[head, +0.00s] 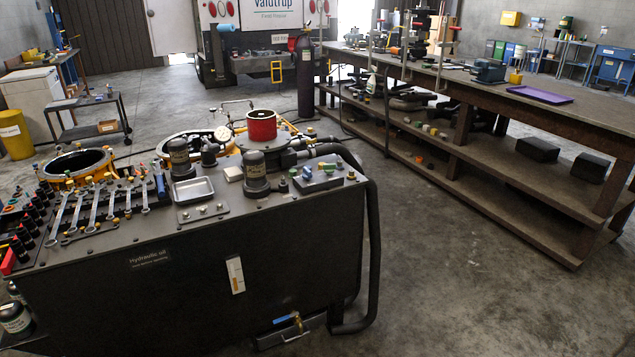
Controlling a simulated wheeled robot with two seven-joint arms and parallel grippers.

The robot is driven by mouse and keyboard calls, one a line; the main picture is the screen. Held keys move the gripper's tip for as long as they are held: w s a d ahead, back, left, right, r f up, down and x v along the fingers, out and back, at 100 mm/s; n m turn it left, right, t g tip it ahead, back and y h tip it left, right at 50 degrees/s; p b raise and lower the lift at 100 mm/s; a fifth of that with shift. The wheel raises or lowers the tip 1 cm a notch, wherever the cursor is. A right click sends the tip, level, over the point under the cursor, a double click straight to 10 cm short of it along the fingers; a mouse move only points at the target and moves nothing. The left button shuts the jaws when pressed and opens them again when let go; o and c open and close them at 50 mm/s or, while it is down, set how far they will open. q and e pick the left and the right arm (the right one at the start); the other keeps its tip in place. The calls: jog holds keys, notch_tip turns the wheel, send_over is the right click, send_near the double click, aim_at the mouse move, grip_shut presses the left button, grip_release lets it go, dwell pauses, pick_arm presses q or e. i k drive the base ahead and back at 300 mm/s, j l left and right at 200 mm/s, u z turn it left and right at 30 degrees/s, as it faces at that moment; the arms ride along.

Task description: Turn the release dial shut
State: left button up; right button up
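Neither of my grippers shows in the head view. I cannot tell for sure which part is the release dial. A dark machine cabinet (180,285) labelled "Hydraulic oil" stands in front of me. On its top right is a small plate with green, blue and yellow knobs (329,168). A round white-faced gauge (222,133) stands near the back of the top. A valve with a blue handle (283,319) sits low at the front. The setting of these parts is too small to read.
Wrenches (94,205) and a metal tray (193,189) lie on the cabinet top, near a red cylinder (261,126). A thick black hose (373,250) hangs down its right side. A long workbench (470,95) stands at right. The floor (440,290) between is clear.

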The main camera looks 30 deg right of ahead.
aim_at(328, 169)
jog(key=z, duration=1.65)
jog(key=i, duration=1.25)
